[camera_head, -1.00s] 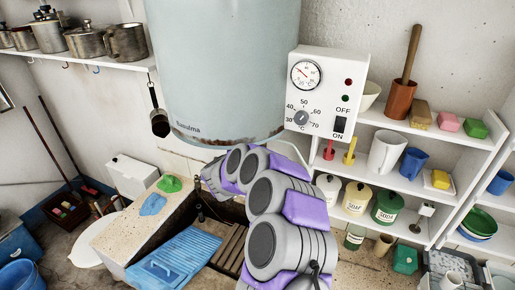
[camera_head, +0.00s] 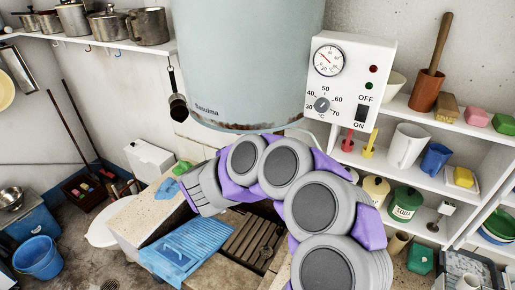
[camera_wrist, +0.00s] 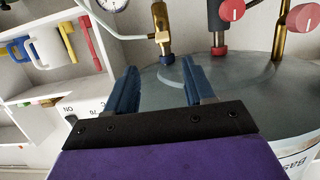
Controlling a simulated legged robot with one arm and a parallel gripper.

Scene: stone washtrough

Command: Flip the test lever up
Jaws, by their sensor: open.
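In the wrist view, which is upside down, my gripper (camera_wrist: 160,72) is open, with its two dark blue fingers apart and nothing between them. A brass valve fitting (camera_wrist: 162,30) with a blue collar stands just beyond the fingertips, roughly in line with the gap. A thin pipe runs from it toward a gauge. I cannot clearly make out which part is the test lever. The fittings join the underside of the grey boiler (camera_wrist: 235,85).
Two red-knobbed valves (camera_wrist: 231,10) stand right of the brass fitting. The white control box (camera_head: 350,85) is right of the boiler in the head view. Shelves (camera_head: 440,125) with jugs and tins stand at right. The stone trough (camera_head: 150,215) with a blue washboard (camera_head: 187,250) lies below.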

